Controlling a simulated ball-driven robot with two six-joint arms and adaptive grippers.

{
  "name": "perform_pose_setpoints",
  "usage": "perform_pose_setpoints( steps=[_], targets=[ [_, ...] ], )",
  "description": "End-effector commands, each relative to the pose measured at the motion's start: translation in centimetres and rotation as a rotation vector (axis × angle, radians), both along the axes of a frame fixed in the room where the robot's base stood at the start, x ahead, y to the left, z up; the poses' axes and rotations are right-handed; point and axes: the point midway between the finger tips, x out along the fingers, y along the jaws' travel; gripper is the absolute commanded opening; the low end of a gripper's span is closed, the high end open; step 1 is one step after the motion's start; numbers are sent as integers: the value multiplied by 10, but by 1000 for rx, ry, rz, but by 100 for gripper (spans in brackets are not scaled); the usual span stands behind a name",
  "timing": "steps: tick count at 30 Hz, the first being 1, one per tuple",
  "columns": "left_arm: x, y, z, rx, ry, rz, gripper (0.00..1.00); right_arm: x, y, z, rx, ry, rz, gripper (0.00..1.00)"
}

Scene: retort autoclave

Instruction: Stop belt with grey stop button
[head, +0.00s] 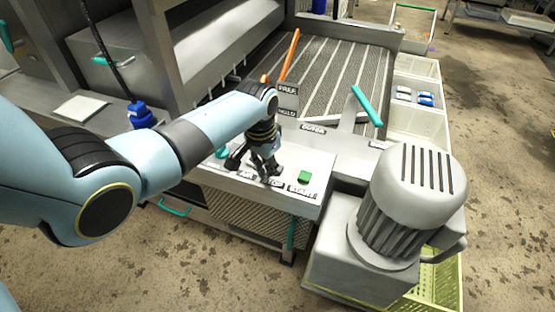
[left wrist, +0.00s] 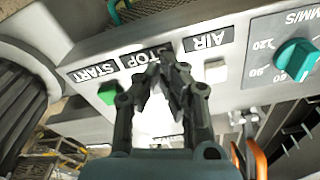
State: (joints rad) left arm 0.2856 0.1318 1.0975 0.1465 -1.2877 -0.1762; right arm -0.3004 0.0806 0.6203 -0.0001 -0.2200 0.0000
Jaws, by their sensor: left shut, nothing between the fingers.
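My left gripper (head: 266,178) is shut and points down at the sloped control panel (head: 322,165), by the STOP label. In the left wrist view its closed fingertips (left wrist: 166,62) lie just below the STOP label (left wrist: 146,56). The grey stop button is hidden behind the fingers; I cannot tell whether they touch it. The green start button (head: 304,177) is to the right of the gripper; it also shows in the left wrist view (left wrist: 108,92). The belt (head: 335,75), grey with pale stripes, lies behind the panel. My right gripper is out of view.
In the left wrist view a pale button (left wrist: 215,71) by the AIR label and a teal speed dial (left wrist: 296,60) are right of my fingers. A grey motor (head: 415,195) stands right of the panel. Orange handles (head: 289,55) and a teal lever (head: 366,106) rise near the belt.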

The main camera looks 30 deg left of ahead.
Motion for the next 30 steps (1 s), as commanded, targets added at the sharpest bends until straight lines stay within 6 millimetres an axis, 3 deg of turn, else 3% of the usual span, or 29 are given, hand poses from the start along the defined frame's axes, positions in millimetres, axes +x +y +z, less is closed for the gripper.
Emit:
perform_pose_setpoints(
  steps=[5, 10, 21, 30],
  targets=[
    [0, 0, -2, 0, 0, 0, 0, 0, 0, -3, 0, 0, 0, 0],
    [0, 0, 8, 1, -1, -1, 0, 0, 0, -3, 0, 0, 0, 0],
    [-7, 1, 83, 1, -4, -1, 0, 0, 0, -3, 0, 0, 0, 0],
    [-12, 2, 115, 1, 1, 0, 0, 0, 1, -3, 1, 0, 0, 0]
  ],
)
